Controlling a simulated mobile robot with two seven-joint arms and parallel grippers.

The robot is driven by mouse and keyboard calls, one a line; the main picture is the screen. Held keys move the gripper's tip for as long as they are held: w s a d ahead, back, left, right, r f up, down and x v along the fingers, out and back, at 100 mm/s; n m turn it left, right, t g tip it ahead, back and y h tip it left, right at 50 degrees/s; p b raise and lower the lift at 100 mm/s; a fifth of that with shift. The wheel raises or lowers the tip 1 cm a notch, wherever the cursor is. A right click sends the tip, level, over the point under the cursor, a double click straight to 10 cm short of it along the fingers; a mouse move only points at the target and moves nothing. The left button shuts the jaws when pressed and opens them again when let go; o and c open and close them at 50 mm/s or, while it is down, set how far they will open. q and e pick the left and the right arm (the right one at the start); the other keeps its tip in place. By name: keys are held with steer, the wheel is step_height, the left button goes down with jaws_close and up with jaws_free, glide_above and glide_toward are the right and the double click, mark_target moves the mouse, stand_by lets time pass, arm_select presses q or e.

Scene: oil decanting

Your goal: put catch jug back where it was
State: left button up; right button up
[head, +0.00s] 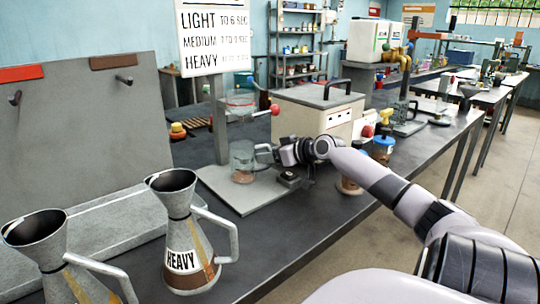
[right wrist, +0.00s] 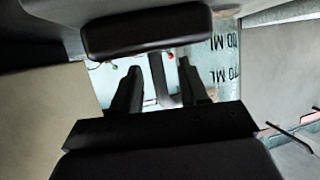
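A clear glass jug (head: 243,161), which I take to be the catch jug, stands upright on the grey base plate (head: 222,196) of the test stand, below a clear cup (head: 240,101). My right gripper (head: 277,152) is at the jug's handle side, coming from the right. The jug's wall (right wrist: 226,62) with ML lettering shows to the right. My left gripper is not in view.
Two metal cans stand front left, one labelled HEAVY (head: 181,258). A light box (head: 318,112) with a dark handle stands behind my gripper. A small dark block (head: 289,179) lies near the plate. Small jars (head: 383,148) stand to the right.

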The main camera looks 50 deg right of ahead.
steer(key=shift+s+r, duration=0.1)
steer(key=v, duration=1.1)
steer(key=shift+s, duration=0.4)
steer(key=shift+r, duration=0.15)
stand_by(0.3)
